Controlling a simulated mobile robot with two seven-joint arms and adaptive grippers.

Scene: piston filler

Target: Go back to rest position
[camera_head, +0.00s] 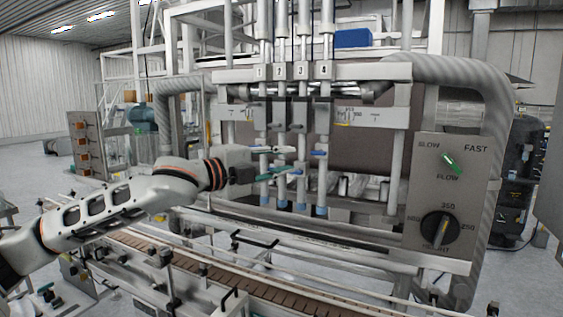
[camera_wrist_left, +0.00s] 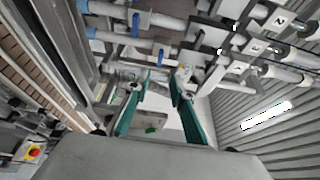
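My left arm (camera_head: 110,202) reaches in from the left of the head view. Its left gripper (camera_head: 290,161) is in front of the filler's numbered nozzles (camera_head: 282,188), near their blue valve handles. In the left wrist view the left gripper (camera_wrist_left: 160,82) shows two green fingers spread apart, with nothing between them. Blue handles (camera_wrist_left: 136,24) and the white nozzle tubes lie beyond the fingertips in that view. Whether a finger touches a nozzle or handle cannot be told. My right gripper is in neither view.
A control panel (camera_head: 422,205) with a green flow knob (camera_head: 451,162) and a black dial (camera_head: 439,228) stands at the right. A brown conveyor (camera_head: 225,282) with metal rails runs below the nozzles. A thick grey frame pipe (camera_head: 492,110) curves around the machine. Open floor shows at the left.

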